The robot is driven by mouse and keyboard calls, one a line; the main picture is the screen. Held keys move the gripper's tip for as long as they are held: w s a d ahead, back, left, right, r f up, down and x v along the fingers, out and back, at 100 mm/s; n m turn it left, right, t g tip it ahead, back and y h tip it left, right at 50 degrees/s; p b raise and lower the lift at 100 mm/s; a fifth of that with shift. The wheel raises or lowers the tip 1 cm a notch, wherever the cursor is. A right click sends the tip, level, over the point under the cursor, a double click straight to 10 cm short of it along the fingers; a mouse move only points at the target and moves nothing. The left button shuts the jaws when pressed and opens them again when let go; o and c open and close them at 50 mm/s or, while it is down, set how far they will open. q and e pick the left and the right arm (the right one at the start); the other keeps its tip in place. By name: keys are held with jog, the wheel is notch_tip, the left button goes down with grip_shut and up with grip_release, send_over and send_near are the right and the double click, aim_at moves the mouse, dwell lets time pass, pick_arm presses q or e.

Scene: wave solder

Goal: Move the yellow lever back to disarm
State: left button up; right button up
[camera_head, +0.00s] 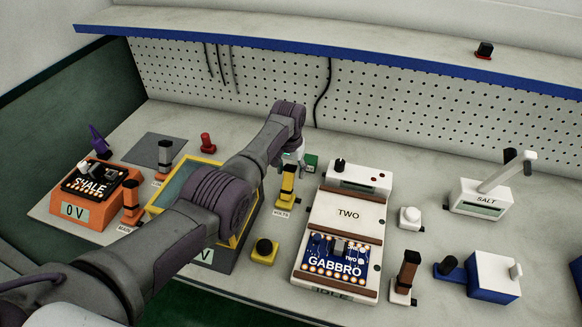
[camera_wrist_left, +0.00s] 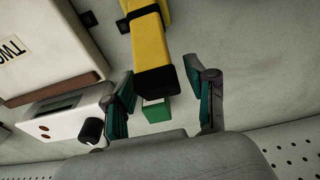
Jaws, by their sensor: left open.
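The yellow lever (camera_head: 287,187) stands on the bench at a label that seems to read VOLTS, left of the device marked TWO. In the left wrist view the lever (camera_wrist_left: 149,42) is yellow with a black band and a black end. My left gripper (camera_head: 296,160) is just behind the lever's top in the head view, partly hidden by its own arm. In the wrist view the left gripper (camera_wrist_left: 163,88) is open, one finger on each side of the lever's black end. Gaps show on both sides, wider on the right. My right gripper is out of view.
The TWO device (camera_head: 345,213) stands close right of the lever. A small green block (camera_head: 312,161) is behind it, and a yellow button box (camera_head: 264,251) is in front. An orange 0 V box (camera_head: 83,205) stands at left. The pegboard (camera_head: 400,107) closes off the back.

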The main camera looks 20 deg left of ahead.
pick_arm(q)
jog(key=r, duration=0.4)
jog(key=s+r, duration=0.1)
jog(key=r, duration=0.7)
jog(key=shift+s, duration=0.15)
jog(key=shift+f, duration=0.1)
